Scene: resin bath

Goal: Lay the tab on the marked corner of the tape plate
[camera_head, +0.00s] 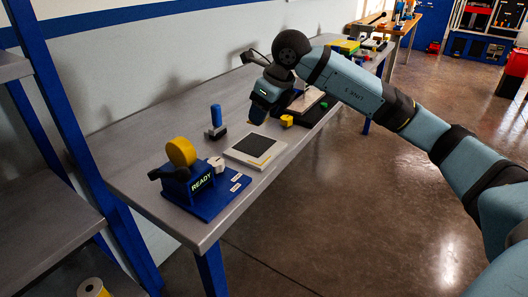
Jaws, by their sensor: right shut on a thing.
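The tape plate (238,155) looks to be the pale flat plate with a dark square panel, lying on the grey bench. A small yellowish mark shows near its front edge. My right gripper (257,120) hangs pointing down just behind the plate, above the bench. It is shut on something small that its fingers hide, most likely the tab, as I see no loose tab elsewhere. My left gripper is not in view.
A blue stand marked READY (202,183) with a yellow roll (181,152) is at the bench's near end. A blue-handled tool (216,117) stands behind the plate. A yellow block (287,121) and a dark tray (316,112) lie to the right.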

